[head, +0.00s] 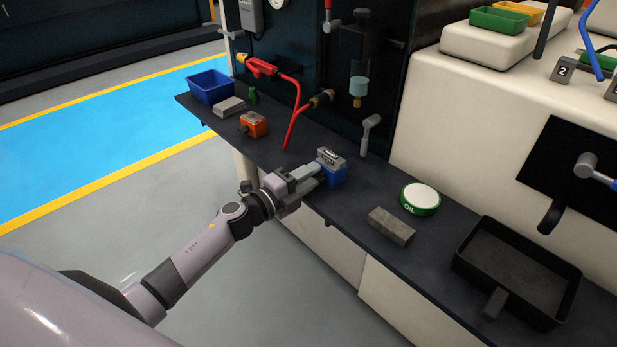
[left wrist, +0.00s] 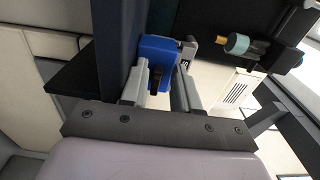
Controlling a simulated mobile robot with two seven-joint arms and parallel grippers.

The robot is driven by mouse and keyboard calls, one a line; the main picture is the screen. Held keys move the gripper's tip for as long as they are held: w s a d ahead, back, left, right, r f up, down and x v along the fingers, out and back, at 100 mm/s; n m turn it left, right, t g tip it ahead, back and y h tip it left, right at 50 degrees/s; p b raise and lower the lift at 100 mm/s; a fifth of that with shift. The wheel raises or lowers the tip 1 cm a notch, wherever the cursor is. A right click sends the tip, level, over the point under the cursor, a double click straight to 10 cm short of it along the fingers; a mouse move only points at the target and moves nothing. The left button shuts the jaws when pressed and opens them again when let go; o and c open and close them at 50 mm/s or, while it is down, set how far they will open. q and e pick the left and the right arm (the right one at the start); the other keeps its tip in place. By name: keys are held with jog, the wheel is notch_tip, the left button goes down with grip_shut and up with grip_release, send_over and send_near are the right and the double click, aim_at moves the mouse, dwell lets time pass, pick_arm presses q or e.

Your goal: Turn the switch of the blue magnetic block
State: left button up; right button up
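The blue magnetic block (head: 334,178) stands on the dark bench top near its front edge, with a grey part bearing a label on top. In the left wrist view the blue block (left wrist: 156,50) lies straight ahead of the fingers. Its black switch (left wrist: 157,77) faces my gripper. My left gripper (head: 312,174) is at the block's front side. In the left wrist view the left gripper (left wrist: 160,82) is open, its fingers apart on either side of the switch. I cannot tell whether a finger touches it. My right gripper is not in view.
An orange block (head: 254,124), a grey block (head: 229,106) and a blue bin (head: 210,87) stand left along the bench. A red hose (head: 296,110) rises behind. Right are a grey bar (head: 391,226), an oil tin (head: 420,198) and a black tray (head: 517,270).

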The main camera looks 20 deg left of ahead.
pick_arm(q)
jog(key=shift+s+f, duration=0.1)
jog(key=shift+f, duration=0.2)
